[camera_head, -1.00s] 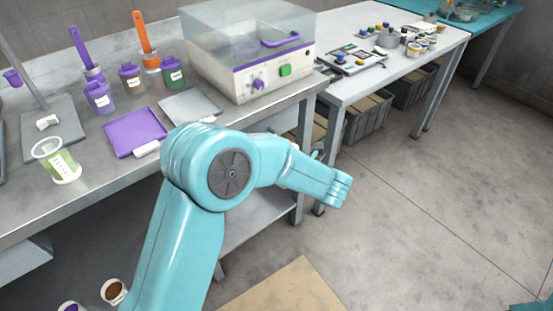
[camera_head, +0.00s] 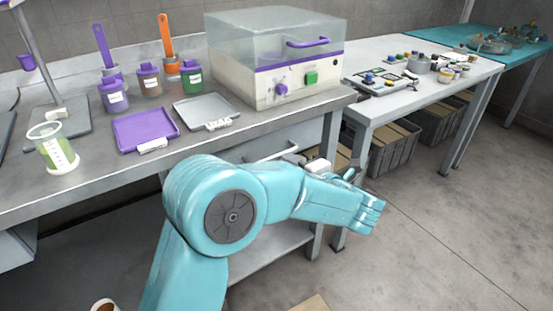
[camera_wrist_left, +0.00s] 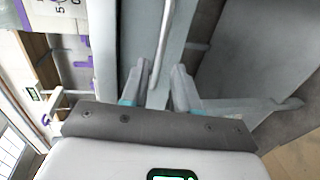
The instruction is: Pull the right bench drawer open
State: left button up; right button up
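The right bench drawer is a grey front (camera_head: 300,136) under the bench, with a light bar handle (camera_head: 272,151). It looks closed, though my arm hides part of it. In the head view my left gripper (camera_head: 294,160) is at the handle's right end, mostly hidden behind my forearm. In the left wrist view its two fingers (camera_wrist_left: 160,88) are apart, with the handle bar (camera_wrist_left: 162,45) running between them. I see a gap beside the bar, and cannot tell whether either finger touches it. My right gripper is in neither view.
On the bench (camera_head: 60,190) stand a clear-lidded machine (camera_head: 290,85), a purple tray (camera_head: 146,128), a grey tray (camera_head: 206,108), jars and a green-white cup (camera_head: 56,150). A white table (camera_head: 400,105) with crates beneath is at right.

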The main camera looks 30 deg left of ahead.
aim_at(277, 157)
pick_arm(q)
jog(key=x, duration=0.7)
jog(key=shift+w+a+b, duration=0.2)
jog(key=shift+a+b, duration=0.1)
jog(key=shift+b, duration=0.1)
grip_shut()
